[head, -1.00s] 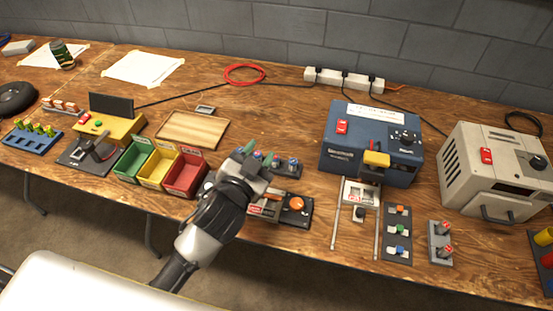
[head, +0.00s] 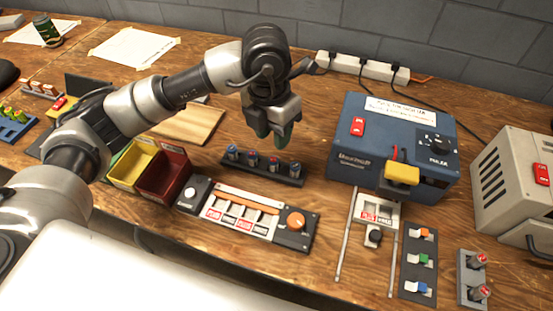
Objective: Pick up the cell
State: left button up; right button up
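A black rack (head: 262,173) in the middle of the bench holds several small upright cells with blue and red tops, among them a blue-topped cell (head: 232,152) at its left end. Which cell the task means I cannot tell. My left gripper (head: 273,137) points down with its dark green fingertips just above and behind the rack. Its fingers look apart, with nothing seen between them. Other cells stand in a grey holder (head: 472,278) at the right and in a blue rack (head: 12,127) at the left edge. My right gripper is out of view.
A charger panel with an orange knob (head: 296,221) lies in front of the rack. A blue machine (head: 393,143) stands to the right, with a beige machine (head: 515,180) beyond it. Yellow (head: 133,165) and red (head: 165,175) bins and a wooden board (head: 190,125) are at the left.

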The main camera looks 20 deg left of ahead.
pick_arm(q)
send_over(273, 160)
jog(key=shift+y, duration=0.4)
jog(key=f, duration=0.4)
jog(key=shift+s+a, duration=0.25)
jog(key=shift+a, duration=0.1)
jog(key=f, duration=0.6)
jog(key=shift+w+d+f, duration=0.25)
jog(key=shift+d, duration=0.1)
grip_shut()
